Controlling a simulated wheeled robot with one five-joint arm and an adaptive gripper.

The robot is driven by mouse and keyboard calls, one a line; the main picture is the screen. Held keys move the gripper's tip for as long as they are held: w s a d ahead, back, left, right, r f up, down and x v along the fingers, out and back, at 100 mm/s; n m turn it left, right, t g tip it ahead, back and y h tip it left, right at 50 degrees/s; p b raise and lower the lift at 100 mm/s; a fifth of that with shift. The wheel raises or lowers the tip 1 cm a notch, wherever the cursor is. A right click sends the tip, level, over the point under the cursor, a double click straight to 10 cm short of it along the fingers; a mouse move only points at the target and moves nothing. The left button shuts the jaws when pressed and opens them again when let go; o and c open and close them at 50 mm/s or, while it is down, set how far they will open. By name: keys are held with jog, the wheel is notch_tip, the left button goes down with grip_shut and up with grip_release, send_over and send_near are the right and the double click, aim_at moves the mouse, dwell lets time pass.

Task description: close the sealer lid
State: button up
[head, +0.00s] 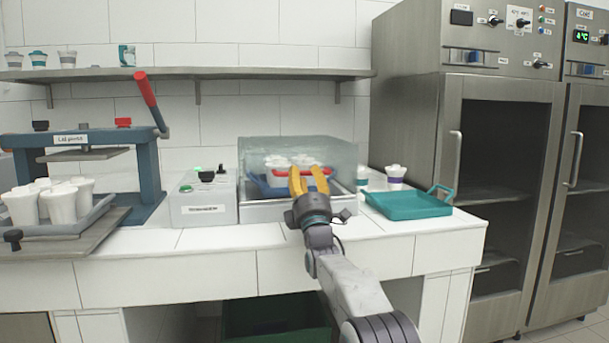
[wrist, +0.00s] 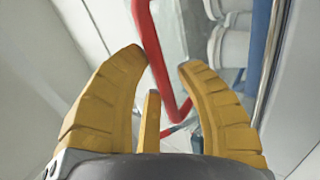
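The sealer (head: 262,211) is a low metal box on the counter, with a clear lid (head: 340,152) standing raised over it. A red handle bar (head: 279,172) crosses the lid's front. It also shows in the wrist view (wrist: 152,45) as a bent red bar. White cups (head: 276,162) sit behind the clear panel on a blue tray (head: 262,186). My gripper (head: 308,174) is in front of the sealer with its yellow fingers apart. In the wrist view the fingertips (wrist: 164,60) are close to the handle; I cannot tell if they touch it.
A white control box (head: 203,204) stands left of the sealer. A blue press (head: 148,170) with a red lever and a tray of cups is farther left. A teal tray (head: 405,205) lies at the right, beside steel cabinets (head: 505,180). A shelf (head: 240,74) runs above.

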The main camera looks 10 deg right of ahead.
jog(key=shift+f, duration=0.3)
jog(key=v, duration=1.1)
jog(key=shift+s, duration=0.4)
dwell(0.4)
jog(key=s+r+m+g+p, duration=0.7)
jog(key=s+r+g+p, duration=0.15)
jog(key=p, duration=0.85)
jog(key=s+r+m+g+p, duration=0.1)
jog(key=s+m+g+p, duration=0.4)
jog(key=s+p, duration=0.5)
jog(key=s+r+m+g+p, duration=0.2)
jog(key=s+m+g+p, duration=0.4)
jog(key=s, duration=1.9)
jog(key=shift+s+g+p, duration=0.35)
jog(key=shift+g+p, duration=0.8)
jog(key=shift+p, duration=1)
